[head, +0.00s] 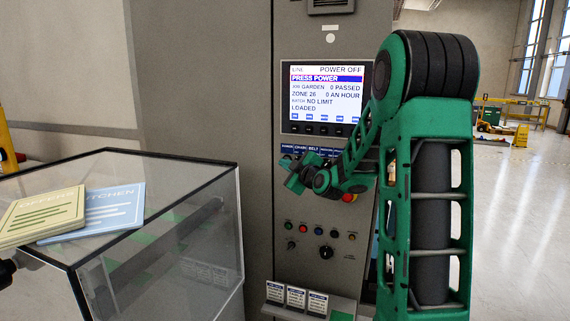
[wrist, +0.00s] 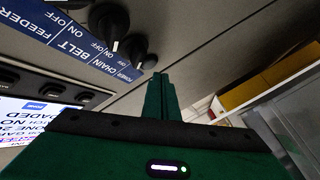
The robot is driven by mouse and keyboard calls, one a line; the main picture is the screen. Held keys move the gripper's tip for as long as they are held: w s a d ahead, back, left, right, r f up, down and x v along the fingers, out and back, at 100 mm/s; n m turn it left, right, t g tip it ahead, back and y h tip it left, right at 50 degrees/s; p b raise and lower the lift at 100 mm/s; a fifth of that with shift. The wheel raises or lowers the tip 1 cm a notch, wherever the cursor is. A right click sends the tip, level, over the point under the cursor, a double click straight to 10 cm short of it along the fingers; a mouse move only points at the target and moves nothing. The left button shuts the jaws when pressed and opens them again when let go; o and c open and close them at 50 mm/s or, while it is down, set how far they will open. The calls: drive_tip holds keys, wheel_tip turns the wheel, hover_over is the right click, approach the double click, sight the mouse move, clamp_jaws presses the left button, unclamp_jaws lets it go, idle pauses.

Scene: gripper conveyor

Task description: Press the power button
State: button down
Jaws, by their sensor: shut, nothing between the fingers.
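The grey control cabinet (head: 200,60) carries a lit screen (head: 325,95) reading "POWER OFF" and "PRESS POWER". Below it runs a blue label strip (head: 315,154) with names including chain and belt. My gripper (head: 290,172) is at the left end of this strip, close to the panel. In the wrist view my green fingers (wrist: 159,82) are together and empty, beside the "POWER" end of the blue strip (wrist: 85,50). Black switch knobs (wrist: 108,22) sit along the strip. I cannot make out the power button; the gripper may hide it. Contact cannot be told.
Small coloured buttons and a black knob (head: 326,252) lie lower on the panel. A small shelf with cards (head: 295,297) juts out below. A glass-sided case (head: 190,165) with cards on top stands at left. Open floor (head: 515,200) lies to the right.

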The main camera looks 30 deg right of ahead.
drive_tip(key=shift+d, duration=0.15)
drive_tip(key=shift+w+d, duration=0.1)
drive_tip(key=shift+d, duration=0.1)
drive_tip(key=shift+w+d, duration=0.25)
drive_tip(key=shift+d, duration=0.05)
idle(1.0)
drive_tip(key=shift+s+a, duration=0.5)
drive_tip(key=shift+a, duration=0.1)
drive_tip(key=shift+s+a, duration=0.8)
drive_tip(key=shift+a, duration=0.2)
drive_tip(key=shift+s+a, duration=0.75)
drive_tip(key=shift+a, duration=0.25)
